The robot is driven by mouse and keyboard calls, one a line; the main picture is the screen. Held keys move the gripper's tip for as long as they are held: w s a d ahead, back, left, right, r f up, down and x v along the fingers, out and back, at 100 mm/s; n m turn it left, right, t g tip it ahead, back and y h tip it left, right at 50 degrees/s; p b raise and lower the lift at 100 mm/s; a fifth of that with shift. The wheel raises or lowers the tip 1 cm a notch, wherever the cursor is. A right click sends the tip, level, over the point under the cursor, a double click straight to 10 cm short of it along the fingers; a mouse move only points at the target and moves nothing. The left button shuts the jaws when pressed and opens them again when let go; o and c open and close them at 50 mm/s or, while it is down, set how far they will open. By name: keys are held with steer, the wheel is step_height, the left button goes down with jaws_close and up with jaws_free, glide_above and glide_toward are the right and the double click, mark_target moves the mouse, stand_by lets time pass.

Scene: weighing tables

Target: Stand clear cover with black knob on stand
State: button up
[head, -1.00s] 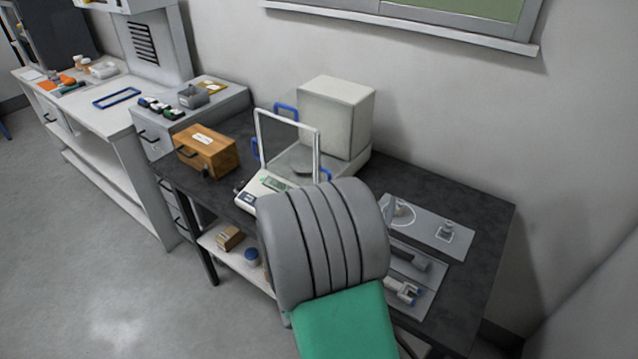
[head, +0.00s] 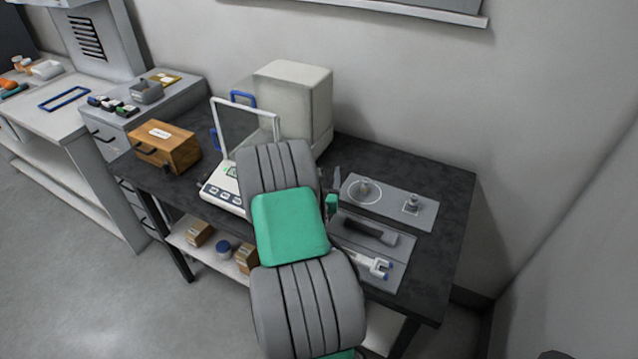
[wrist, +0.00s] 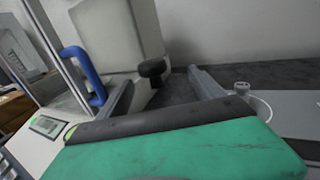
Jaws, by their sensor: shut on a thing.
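My gripper (wrist: 160,78) is in the wrist view, its two fingers well apart and shut on the clear cover. The cover's black knob (wrist: 152,68) shows between the fingertips, upright on a short stem. Its clear body can hardly be made out. In the head view my arm hides the cover, and only one finger (head: 337,181) shows beside the grey plate. I cannot tell for sure which thing is the stand.
A balance (head: 222,196) with a raised frame, blue handles and a white housing (head: 292,100) stands close at left. A grey mat (head: 395,277) with tools lies in front of the plate. A wooden box (head: 165,147) stands further left. The dark table's right end is clear.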

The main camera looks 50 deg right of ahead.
steer(key=shift+w+d+f+b, duration=0.15)
steer(key=shift+f+b, duration=0.1)
steer(key=shift+f, duration=0.7)
steer(key=shift+w+d+f+b, duration=0.1)
steer(key=shift+f+b, duration=0.15)
steer(key=shift+f, duration=0.7)
steer(key=shift+f, duration=0.2)
steer(key=o, duration=1.4)
